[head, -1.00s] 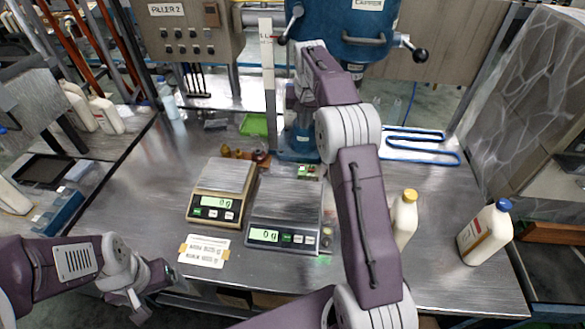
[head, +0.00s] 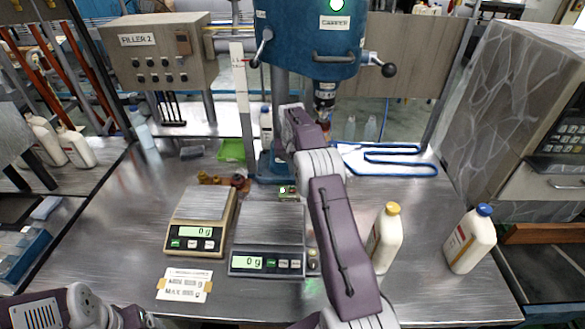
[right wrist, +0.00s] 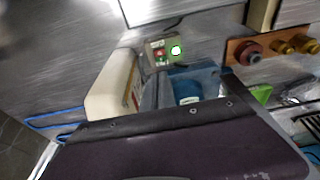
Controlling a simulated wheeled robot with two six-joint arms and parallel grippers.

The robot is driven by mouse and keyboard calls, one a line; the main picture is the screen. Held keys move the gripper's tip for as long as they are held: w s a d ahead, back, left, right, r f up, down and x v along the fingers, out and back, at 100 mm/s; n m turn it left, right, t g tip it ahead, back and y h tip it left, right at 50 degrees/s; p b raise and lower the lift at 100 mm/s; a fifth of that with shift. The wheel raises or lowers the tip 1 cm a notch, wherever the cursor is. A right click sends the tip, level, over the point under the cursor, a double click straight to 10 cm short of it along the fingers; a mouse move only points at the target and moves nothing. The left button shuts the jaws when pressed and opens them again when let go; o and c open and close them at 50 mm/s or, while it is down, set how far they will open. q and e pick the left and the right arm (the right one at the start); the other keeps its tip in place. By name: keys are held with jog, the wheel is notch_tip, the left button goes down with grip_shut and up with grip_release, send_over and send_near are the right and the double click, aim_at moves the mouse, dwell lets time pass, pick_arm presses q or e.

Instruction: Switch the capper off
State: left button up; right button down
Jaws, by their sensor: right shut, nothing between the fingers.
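The capper (head: 303,42) is a blue drum on a stand at the back middle, with a green light (head: 337,4) lit at its top. Its small control box (head: 290,194) sits in front of its blue base, partly hidden by my right arm. In the right wrist view the box (right wrist: 148,47) shows a bright green button (right wrist: 176,50) and a red one (right wrist: 158,61).
Two scales (head: 200,205) (head: 268,225) read zero. A yellow-capped bottle (head: 385,238) and a blue-capped bottle (head: 470,240) stand right. A beige bottle (right wrist: 110,88) shows in the right wrist view, beside the box. Brass parts (head: 215,179) lie left of the capper; a blue rail (head: 400,165) lies right.

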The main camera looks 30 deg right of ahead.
aim_at(293, 189)
jog(key=x, duration=0.6)
jog(key=s+p+x, duration=0.1)
jog(key=x, duration=0.2)
jog(key=shift+a+f, duration=0.25)
jog(key=shift+a, duration=0.15)
jog(key=shift+f, duration=0.1)
jog(key=shift+s+f+b, duration=0.1)
jog(key=shift+f+b, duration=0.2)
jog(key=shift+f, duration=0.1)
jog(key=shift+s+a+f+b, duration=0.15)
jog(key=shift+f+b, duration=0.2)
jog(key=shift+s+a+r, duration=0.1)
jog(key=shift+s+r, duration=0.05)
jog(key=shift+r, duration=0.25)
jog(key=shift+w+d+f, duration=0.15)
jog(key=shift+w+d, duration=0.25)
jog(key=shift+w, duration=0.35)
jog(key=shift+r, duration=0.3)
